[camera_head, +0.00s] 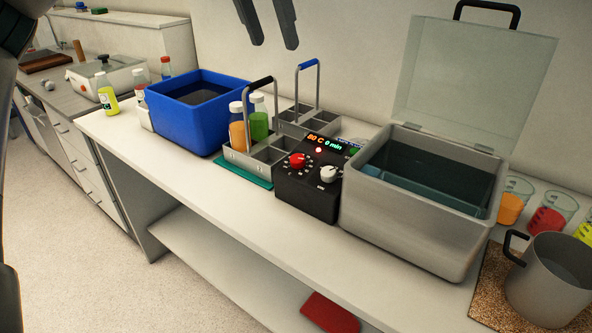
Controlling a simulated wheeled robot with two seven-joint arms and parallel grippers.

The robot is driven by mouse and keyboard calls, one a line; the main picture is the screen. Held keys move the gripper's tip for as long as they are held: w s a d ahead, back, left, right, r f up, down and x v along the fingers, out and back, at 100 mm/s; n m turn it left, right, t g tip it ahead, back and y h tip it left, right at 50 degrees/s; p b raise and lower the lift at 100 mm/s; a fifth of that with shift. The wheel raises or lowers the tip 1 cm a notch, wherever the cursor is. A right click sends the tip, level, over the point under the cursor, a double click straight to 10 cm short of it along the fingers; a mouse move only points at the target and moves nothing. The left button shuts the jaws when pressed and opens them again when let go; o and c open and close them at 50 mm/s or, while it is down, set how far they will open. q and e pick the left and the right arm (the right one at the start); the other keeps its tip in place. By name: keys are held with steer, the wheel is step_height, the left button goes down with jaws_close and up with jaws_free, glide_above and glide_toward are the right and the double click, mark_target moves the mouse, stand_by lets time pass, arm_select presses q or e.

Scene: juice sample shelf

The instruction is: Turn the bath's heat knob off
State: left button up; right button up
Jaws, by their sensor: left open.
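The water bath (410,225) is a grey tank with its clear lid (470,85) raised and water inside. A black control box (308,200) stands against its left side. It carries a red knob (297,160) on the left and a white knob (328,174) on the right. Its display (330,144) is lit and reads 80 C and 0 min, with a small lit red lamp below. I cannot read the knob markings for sure. My left gripper (275,44) hangs open and empty at the top, high above and apart from the box. My right gripper is out of view.
A wire-handled bottle carrier (238,156) stands close left of the box, an empty carrier (293,121) behind it. A blue tub (190,128) is further left. A steel pot (550,285) and juice beakers stand at right. The bench's front strip is clear.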

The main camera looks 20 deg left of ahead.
mark_target(297, 157)
arm_select(q)
step_height(297, 157, down, 11)
steer(key=b, duration=0.8)
steer(key=shift+r+b, duration=0.2)
steer(key=shift+b, duration=0.1)
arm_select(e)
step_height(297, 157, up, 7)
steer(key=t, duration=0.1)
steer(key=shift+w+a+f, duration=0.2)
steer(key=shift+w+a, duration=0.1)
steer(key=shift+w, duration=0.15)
arm_select(q)
steer(key=shift+w+f, duration=0.1)
steer(key=shift+f, duration=0.05)
steer(key=b+x, duration=0.1)
steer(key=x, duration=1.4)
steer(key=shift+f, duration=0.35)
steer(key=shift+w+d+f, duration=0.15)
steer(key=shift+w+f, duration=0.15)
steer(key=shift+f, duration=0.35)
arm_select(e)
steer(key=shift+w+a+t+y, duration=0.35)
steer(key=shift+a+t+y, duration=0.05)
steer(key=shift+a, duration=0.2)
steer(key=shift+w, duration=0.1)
